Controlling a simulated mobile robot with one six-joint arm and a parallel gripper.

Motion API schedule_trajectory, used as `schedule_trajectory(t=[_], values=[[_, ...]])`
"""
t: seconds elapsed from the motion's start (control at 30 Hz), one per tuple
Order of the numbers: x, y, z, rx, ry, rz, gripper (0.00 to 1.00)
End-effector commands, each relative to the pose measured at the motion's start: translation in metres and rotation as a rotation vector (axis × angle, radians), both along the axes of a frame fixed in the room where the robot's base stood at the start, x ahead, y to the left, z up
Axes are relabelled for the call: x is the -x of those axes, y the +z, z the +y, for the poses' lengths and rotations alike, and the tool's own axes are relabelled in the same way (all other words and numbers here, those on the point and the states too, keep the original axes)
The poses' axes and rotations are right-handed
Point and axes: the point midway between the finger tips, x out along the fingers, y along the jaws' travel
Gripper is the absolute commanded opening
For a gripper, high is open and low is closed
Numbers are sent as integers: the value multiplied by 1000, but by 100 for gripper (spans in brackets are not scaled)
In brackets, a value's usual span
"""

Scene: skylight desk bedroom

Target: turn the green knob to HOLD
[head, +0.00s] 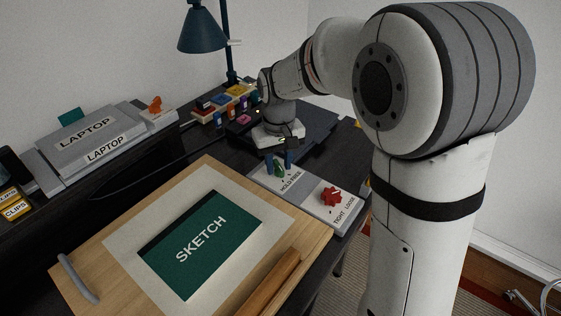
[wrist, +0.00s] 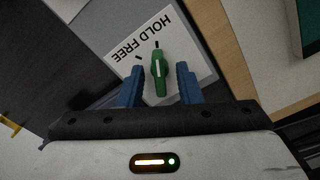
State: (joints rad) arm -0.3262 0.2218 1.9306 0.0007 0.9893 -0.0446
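The green knob (wrist: 158,83) stands on a white plate (wrist: 198,62) lettered HOLD and FREE, with two black tick marks. In the wrist view, its narrow end and white line point up at the tick on the HOLD side. The knob also shows in the head view (head: 279,172), partly hidden by my fingers. My gripper (wrist: 159,68) is open, with one blue finger on each side of the knob and a gap on both sides. In the head view, my gripper (head: 279,163) is down at the plate.
A red knob (head: 331,197) marked TIGHT and LOOSE is close by on the right. A wooden board (head: 84,240) with a green SKETCH sheet (head: 180,262) lies in front. A blue lamp (head: 203,34), LAPTOP boxes (head: 85,137) and small coloured items (head: 236,89) are behind.

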Motion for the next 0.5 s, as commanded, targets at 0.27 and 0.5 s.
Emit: schedule_trajectory(t=[0.27,0.5], values=[[0,2,0,1,0,-1,33],[-1,36,0,-1,0,-5,33]])
